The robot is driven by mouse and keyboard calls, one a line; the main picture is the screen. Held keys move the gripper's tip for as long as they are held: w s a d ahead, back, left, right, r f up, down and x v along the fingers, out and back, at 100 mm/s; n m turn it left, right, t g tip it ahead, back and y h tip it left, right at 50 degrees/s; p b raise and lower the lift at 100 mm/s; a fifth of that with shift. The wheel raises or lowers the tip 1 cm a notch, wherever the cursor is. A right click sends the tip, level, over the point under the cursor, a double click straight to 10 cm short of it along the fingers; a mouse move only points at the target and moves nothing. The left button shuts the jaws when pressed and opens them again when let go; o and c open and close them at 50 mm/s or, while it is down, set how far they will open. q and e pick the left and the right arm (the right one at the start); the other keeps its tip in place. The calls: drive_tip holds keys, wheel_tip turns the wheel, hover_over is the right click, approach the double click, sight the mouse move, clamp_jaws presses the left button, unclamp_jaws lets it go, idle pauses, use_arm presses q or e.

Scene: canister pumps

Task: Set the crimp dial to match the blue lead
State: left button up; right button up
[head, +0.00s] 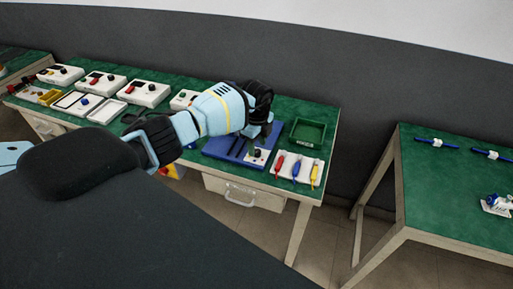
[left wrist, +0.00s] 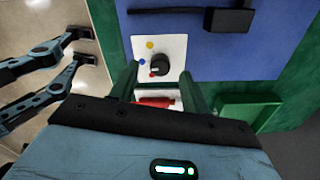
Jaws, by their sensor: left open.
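The crimp dial is a black knob (left wrist: 158,66) on a white plate (left wrist: 176,48) with yellow, blue and red dots on its left side. I cannot tell surely which dot the knob points at. The plate also shows in the head view (head: 257,158), on a blue mat (head: 218,150). The blue lead (head: 296,169) lies between a red lead (head: 281,164) and a yellow lead (head: 314,177) on a white holder. My left gripper (left wrist: 157,79) is open, its fingers on either side of the dial area. Contact with the knob is not clear.
A green tray (head: 307,133) stands behind the leads. Several white boxes with knobs line the table's left part, one of them here (head: 144,93). A second green table (head: 450,190) stands at the right, across a floor gap.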

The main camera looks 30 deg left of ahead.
sight(257, 150)
use_arm(q)
wheel_tip(257, 150, up, 6)
drive_tip(key=shift+f, duration=0.2)
idle(0.4)
